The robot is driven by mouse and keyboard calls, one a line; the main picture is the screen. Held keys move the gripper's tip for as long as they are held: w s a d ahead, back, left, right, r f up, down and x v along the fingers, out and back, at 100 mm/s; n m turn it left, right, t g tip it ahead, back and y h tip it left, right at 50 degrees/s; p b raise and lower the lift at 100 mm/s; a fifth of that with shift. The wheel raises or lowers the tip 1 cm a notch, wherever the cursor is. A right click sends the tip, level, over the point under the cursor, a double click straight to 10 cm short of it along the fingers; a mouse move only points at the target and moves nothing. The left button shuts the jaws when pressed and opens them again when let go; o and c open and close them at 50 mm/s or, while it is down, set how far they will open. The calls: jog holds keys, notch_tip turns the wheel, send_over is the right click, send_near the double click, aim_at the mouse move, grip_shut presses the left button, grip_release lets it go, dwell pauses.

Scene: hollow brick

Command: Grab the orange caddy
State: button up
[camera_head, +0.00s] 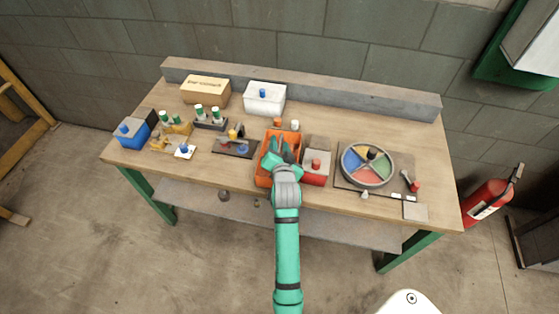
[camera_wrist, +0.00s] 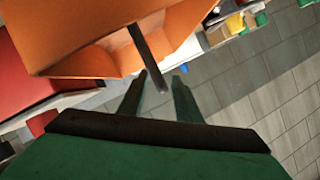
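The orange caddy (camera_head: 264,177) stands on the workbench near its front edge, left of the middle. In the wrist view the caddy (camera_wrist: 90,35) fills the upper left, with a dark bar, apparently its handle (camera_wrist: 146,55), crossing it. My gripper (camera_head: 278,148) is over the caddy and hides part of it in the head view. In the wrist view my gripper's two fingers (camera_wrist: 160,85) are apart, with a gap between them. The lower end of the bar appears between the fingertips. I cannot tell whether either finger touches it.
A grey and red box (camera_head: 316,170) stands close on the caddy's right. A round tray with coloured sections (camera_head: 367,182) is farther right. A dark plate with small parts (camera_head: 236,149) lies to the left. A white box (camera_head: 264,104) stands behind, by the raised back ledge (camera_head: 350,96).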

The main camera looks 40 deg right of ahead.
grip_shut()
dwell(1.4)
